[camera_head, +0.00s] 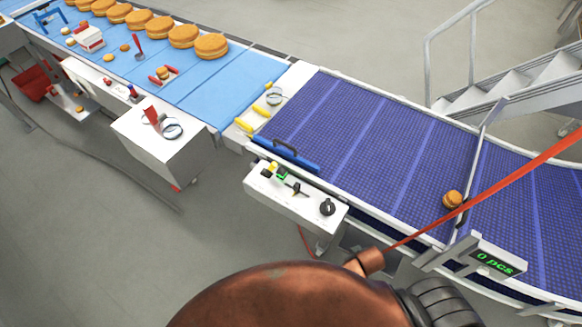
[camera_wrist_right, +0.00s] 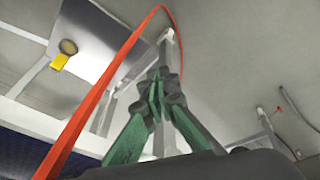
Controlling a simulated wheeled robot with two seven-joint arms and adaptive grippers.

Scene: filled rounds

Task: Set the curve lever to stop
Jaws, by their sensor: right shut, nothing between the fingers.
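A white control box (camera_head: 285,200) is fixed beside the purple belt in the head view. It carries a black rotary knob (camera_head: 327,207), a small dark lever with a pale base (camera_head: 296,189), and small yellow and green parts (camera_head: 272,171). I cannot read any label, so I cannot tell which control is the curve lever or how it is set. My right gripper (camera_wrist_right: 158,88) shows in the wrist view, its green fingers together and empty. No control is recognisable near its fingertips there. Neither gripper shows in the head view.
The purple belt (camera_head: 350,135) carries one small bun (camera_head: 452,199) near a crossbar and a "0 pcs" display (camera_head: 495,262). The blue belt (camera_head: 215,95) carries several round buns. A white cabinet (camera_head: 165,140) stands left of the control box. A red cable (camera_head: 480,190) crosses the right side.

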